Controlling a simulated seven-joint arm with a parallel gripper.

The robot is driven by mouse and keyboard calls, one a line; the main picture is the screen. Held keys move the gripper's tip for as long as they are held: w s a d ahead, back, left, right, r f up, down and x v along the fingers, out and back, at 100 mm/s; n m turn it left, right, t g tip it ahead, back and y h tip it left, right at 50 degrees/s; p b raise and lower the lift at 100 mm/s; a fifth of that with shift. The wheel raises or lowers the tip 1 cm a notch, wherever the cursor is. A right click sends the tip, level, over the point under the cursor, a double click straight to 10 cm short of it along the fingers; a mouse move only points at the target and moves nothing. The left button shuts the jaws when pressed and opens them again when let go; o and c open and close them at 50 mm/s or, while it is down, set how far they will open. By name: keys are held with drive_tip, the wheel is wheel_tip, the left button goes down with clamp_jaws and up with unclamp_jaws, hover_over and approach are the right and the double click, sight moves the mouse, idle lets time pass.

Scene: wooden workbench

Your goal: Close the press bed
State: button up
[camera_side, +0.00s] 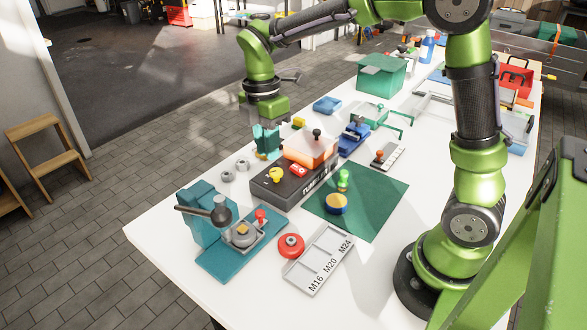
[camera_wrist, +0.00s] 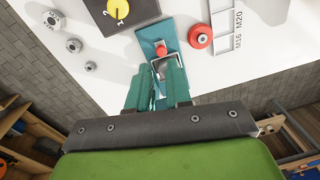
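The teal press (camera_side: 205,215) stands at the near left of the bench, with a dark ball-ended lever (camera_side: 220,213). Its grey bed (camera_side: 240,246) sits in front of the column on the teal base (camera_side: 220,265) and carries a round piece (camera_side: 243,234). A red knob (camera_side: 261,217) is at the bed's side. In the wrist view the knob (camera_wrist: 162,50) and part of the bed (camera_wrist: 160,68) show beyond my fingers. My gripper (camera_side: 266,150) has teal fingers and is behind the black box, apart from the press. In the wrist view its fingers (camera_wrist: 157,85) are apart and empty.
A red ring (camera_side: 291,246) and labelled tray (camera_side: 320,260) lie right of the press. A green mat (camera_side: 375,195) is further right.

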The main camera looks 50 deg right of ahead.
drive_tip(key=s+d+f+m+y, duration=0.1)
drive_tip(key=d+f+m, duration=0.1)
drive_tip(key=s+d+f+m+g+y, duration=0.1)
drive_tip(key=d+f+m+y, duration=0.1)
drive_tip(key=f+m, duration=0.1)
drive_tip(key=s+d+f+m+y, duration=0.1)
drive_tip(key=d+f+m, duration=0.1)
drive_tip(key=shift+s+d+f+m+g+y, duration=0.2)
drive_tip(key=shift+d+f+m+g+y, duration=0.1)
drive_tip(key=shift+g+y, duration=0.1)
clamp_jaws()
drive_tip(key=m+t+y, duration=0.1)
drive_tip(key=m, duration=0.2)
drive_tip(key=w+f+m+t+y, duration=0.1)
drive_tip(key=m+y, duration=0.1)
drive_tip(key=m, duration=0.2)
drive_tip(key=d+m+t+y, duration=0.1)
drive_tip(key=m+t+y, duration=0.1)
drive_tip(key=m, duration=0.1)
drive_tip(key=shift+w+d+f+m, duration=0.1)
drive_tip(key=shift+w+f+m, duration=0.1)
drive_tip(key=shift+f+m, duration=0.1)
drive_tip(key=shift+a+f+y, duration=0.15)
drive_tip(key=shift+a+y, duration=0.15)
approach(249, 225)
drive_tip(key=f, duration=0.4)
drive_tip(key=shift+w+a, duration=0.1)
drive_tip(key=shift+w, duration=0.3)
drive_tip(key=shift+a, duration=2.6)
